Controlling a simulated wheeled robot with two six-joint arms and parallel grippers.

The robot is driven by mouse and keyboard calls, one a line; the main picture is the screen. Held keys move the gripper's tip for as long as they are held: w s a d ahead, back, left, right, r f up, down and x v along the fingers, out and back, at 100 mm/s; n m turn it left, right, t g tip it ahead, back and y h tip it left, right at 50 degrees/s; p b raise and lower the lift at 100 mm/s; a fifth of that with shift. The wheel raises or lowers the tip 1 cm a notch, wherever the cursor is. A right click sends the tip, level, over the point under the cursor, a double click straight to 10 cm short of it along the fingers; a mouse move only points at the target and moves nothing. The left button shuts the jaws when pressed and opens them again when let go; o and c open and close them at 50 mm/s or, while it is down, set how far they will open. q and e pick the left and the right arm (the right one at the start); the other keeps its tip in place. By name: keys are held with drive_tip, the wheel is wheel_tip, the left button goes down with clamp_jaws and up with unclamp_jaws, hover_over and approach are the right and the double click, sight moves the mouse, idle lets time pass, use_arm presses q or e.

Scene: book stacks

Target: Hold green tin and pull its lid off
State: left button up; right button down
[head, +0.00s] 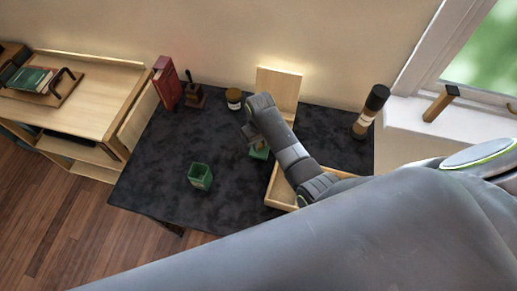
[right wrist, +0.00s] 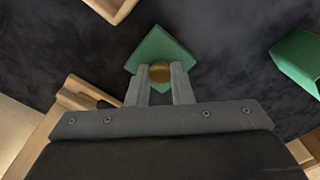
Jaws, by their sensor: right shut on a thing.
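The green tin (head: 200,177) stands upright on the dark table, left of my right arm, with its top open and a dark inside. Part of it also shows at the right edge of the right wrist view (right wrist: 300,62). The square green lid (right wrist: 160,43) with a round brass knob (right wrist: 160,73) is apart from the tin. My right gripper (right wrist: 160,80) is shut on the lid's knob. In the head view only a bit of the lid (head: 258,153) shows below my wrist. How high it hangs is unclear. My left gripper is out of view.
A shallow wooden tray (head: 273,192) lies right of the lid, partly hidden by my arm. A wooden board (head: 278,88), a jar (head: 234,99), red books (head: 167,82) and a dark-capped cylinder (head: 370,111) stand along the back. The table around the tin is clear.

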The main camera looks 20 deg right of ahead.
sight(260, 149)
drive_tip(key=shift+w+f, duration=0.1)
drive_tip(key=shift+f, duration=2.3)
drive_tip(key=shift+f, duration=0.1)
drive_tip(key=c, duration=1.3)
unclamp_jaws()
wheel_tip(260, 149, up, 12)
drive_tip(key=shift+r, duration=0.1)
